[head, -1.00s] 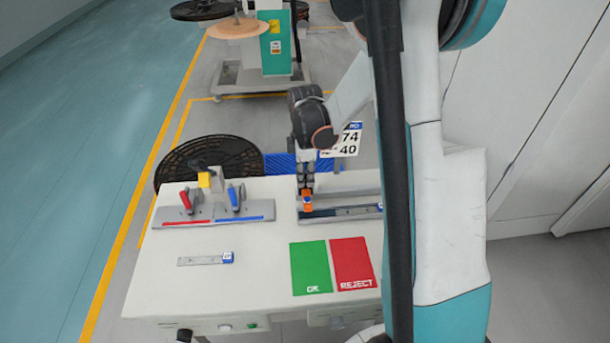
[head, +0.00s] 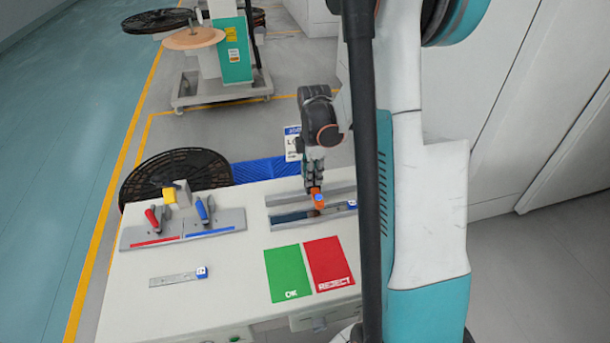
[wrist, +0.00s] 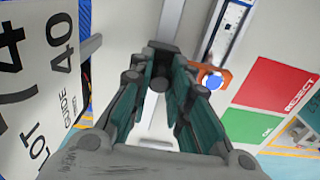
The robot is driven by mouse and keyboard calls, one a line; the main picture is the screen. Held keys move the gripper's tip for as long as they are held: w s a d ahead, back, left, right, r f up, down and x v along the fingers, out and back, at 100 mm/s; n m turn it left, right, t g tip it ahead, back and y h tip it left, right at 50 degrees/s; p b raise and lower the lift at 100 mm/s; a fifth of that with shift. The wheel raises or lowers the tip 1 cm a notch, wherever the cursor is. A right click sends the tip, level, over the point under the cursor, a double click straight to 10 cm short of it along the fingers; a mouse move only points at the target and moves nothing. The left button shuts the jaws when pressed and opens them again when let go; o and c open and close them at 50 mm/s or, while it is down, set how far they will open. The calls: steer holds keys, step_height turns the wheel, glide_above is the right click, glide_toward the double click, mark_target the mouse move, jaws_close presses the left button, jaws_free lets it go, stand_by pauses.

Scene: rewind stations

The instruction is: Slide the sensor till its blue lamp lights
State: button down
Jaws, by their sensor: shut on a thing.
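The orange sensor (head: 318,202) sits on a grey rail (head: 285,217) at the back right of the white table, a little right of the rail's middle. A bright blue round lamp (head: 319,197) shows on it. In the wrist view the orange sensor (wrist: 224,74) is beside my right finger, and its lamp (wrist: 212,81) looks blue with a pale centre. The exact contact is partly hidden by the fingers.
A fixture with red and blue clamps (head: 180,229) stands left of the rail. A small metal strip with a blue end (head: 178,278) lies in front. A green OK mat (head: 287,273) and red REJECT mat (head: 329,263) lie nearer. A black reel (head: 150,176) stands behind.

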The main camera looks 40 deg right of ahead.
steer(key=c, duration=1.5)
jaws_free()
steer(key=shift+o, duration=0.2)
step_height(320, 180, up, 12)
